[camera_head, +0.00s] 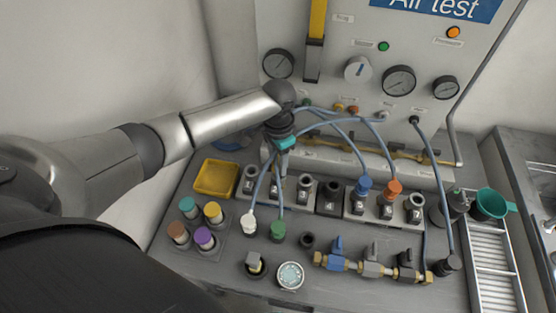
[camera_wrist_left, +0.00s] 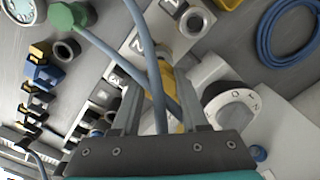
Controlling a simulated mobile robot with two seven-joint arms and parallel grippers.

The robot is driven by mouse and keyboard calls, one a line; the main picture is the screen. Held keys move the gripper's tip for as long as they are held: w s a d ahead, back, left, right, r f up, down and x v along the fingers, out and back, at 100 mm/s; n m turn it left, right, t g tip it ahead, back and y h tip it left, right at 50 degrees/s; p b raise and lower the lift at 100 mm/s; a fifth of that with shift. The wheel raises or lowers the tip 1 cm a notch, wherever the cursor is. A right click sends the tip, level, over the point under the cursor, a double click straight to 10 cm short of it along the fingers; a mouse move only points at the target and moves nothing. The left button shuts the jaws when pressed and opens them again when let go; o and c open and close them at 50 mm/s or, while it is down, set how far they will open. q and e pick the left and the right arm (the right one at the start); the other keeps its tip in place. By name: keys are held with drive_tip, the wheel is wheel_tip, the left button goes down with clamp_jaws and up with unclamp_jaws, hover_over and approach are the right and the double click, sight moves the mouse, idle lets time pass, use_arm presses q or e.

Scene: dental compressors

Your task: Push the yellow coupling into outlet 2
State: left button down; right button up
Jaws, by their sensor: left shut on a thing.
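My left gripper (camera_head: 283,168) reaches down from the upper left to the row of numbered outlets. In the left wrist view its fingers (camera_wrist_left: 160,92) are shut on the yellow coupling (camera_wrist_left: 167,76), partly covered by crossing blue hoses. Outlet 2 (camera_head: 274,187) is in the row just below the gripper, between outlet 1 (camera_head: 248,184) and outlet 3 (camera_head: 304,188). The gripper and hoses hide part of outlet 2, and I cannot tell whether the coupling touches it. My right gripper is not in view.
White (camera_head: 249,222) and green (camera_head: 278,231) couplings with hoses stand in front of the row. Blue (camera_head: 362,187) and orange (camera_head: 393,189) couplings sit on outlets farther right. A yellow tray (camera_head: 215,178) and coloured caps are at left; valves (camera_head: 371,262) are in front.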

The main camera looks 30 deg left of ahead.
use_arm(q)
drive_tip(key=shift+f, duration=0.15)
drive_tip(key=shift+f, duration=0.6)
drive_tip(key=shift+f+b, duration=0.55)
drive_tip(key=shift+f, duration=0.15)
drive_tip(key=shift+c, duration=1.8)
unclamp_jaws()
drive_tip(key=shift+r, duration=0.15)
wheel_tip(320, 180, up, 15)
drive_tip(key=p, duration=0.2)
drive_tip(key=shift+p, duration=0.3)
